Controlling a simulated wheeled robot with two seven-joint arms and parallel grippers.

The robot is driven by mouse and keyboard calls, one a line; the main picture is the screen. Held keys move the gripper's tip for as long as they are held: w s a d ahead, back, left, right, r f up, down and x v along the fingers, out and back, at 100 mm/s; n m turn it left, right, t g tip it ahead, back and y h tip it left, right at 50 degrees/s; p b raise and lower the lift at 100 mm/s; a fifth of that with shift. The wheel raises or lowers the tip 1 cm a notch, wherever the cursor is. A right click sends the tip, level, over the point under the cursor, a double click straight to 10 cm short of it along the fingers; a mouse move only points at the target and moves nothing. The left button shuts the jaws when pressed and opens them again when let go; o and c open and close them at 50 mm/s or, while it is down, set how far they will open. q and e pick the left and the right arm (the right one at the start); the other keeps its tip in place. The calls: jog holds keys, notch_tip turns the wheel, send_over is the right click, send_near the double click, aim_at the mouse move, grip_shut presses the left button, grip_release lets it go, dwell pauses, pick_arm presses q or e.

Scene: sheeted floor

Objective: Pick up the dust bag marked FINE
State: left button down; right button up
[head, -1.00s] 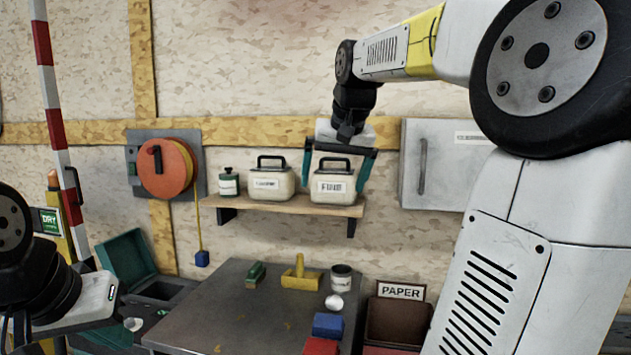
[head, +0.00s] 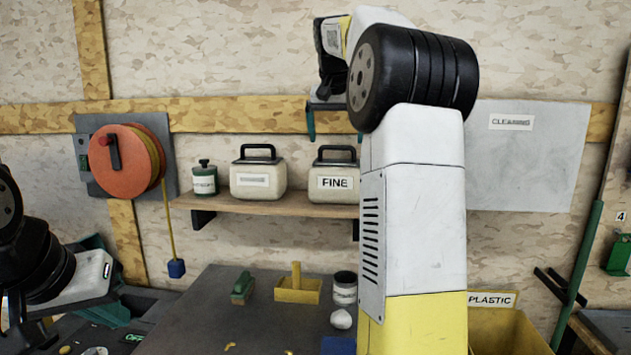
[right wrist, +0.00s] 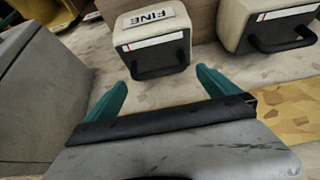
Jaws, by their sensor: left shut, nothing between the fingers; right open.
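The dust bag marked FINE (head: 333,196) is a cream box-shaped bag with a black handle. It stands upright on the wooden wall shelf, its right edge hidden behind my right arm in the head view. In the right wrist view the FINE bag (right wrist: 152,42) lies beyond the fingertips. My right gripper (right wrist: 165,80) is open and empty, its teal fingers apart and not touching the bag. In the head view this gripper (head: 335,134) shows above the bag, partly hidden by my arm.
An orange reel (head: 128,160) hangs left. A grey table (head: 205,310) below holds small items. A yellow PLASTIC bin (head: 500,325) is at right.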

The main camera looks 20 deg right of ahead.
aim_at(337, 147)
jog(key=x, duration=0.4)
jog(key=shift+w+d+f, duration=0.1)
jog(key=shift+w+f, duration=0.05)
jog(key=shift+f, duration=0.2)
jog(key=shift+r, duration=0.1)
jog(key=c, duration=1.7)
